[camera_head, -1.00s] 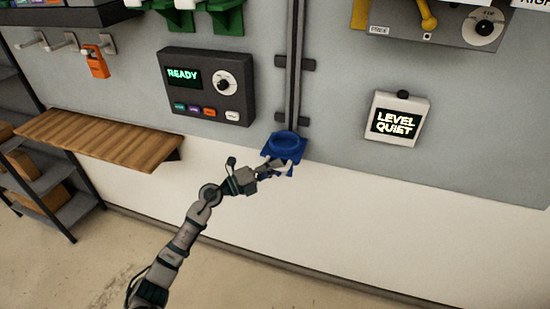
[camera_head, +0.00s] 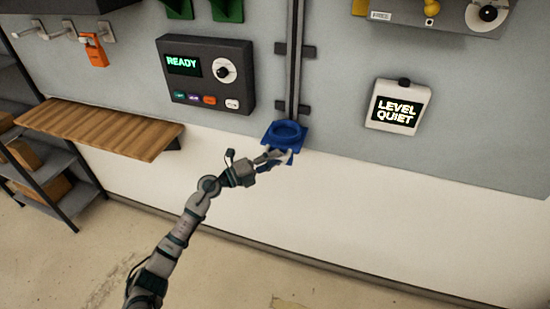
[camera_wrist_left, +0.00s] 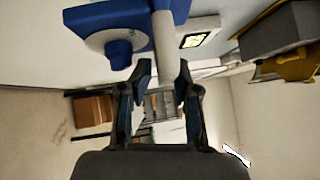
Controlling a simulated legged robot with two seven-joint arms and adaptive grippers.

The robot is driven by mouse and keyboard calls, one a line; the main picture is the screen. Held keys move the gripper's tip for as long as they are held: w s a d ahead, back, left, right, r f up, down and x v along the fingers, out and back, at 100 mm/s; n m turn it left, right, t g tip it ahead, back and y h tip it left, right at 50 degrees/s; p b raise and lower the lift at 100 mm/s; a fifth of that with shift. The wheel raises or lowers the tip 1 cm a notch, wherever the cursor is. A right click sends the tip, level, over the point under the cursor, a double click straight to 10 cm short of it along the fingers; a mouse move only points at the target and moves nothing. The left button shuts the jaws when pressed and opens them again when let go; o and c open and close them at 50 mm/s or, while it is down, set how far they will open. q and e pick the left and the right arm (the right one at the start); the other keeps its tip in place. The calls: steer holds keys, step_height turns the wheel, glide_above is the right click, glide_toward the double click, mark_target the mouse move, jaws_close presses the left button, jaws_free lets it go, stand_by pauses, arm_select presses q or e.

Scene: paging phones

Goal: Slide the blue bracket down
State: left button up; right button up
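The blue bracket (camera_head: 284,135) is at the lower end of a dark vertical rail (camera_head: 295,70) on the wall panel. It has a round ring on top. In the left wrist view the bracket (camera_wrist_left: 95,20) is large at the top, with a pale rod (camera_wrist_left: 165,45) beside it. My left gripper (camera_head: 279,159) is just below the bracket. In the wrist view its fingers (camera_wrist_left: 163,78) are apart, with the rod's end near the fingertips. Whether they touch the rod is hard to tell. My right gripper is not in view.
A dark box with a READY display (camera_head: 207,75) is left of the rail. A white LEVEL QUIET box (camera_head: 398,106) is to the right. The white wall right of the gripper is clear.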

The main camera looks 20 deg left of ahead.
arm_select(q)
steer(key=v, duration=1.1)
steer(key=shift+a, duration=0.1)
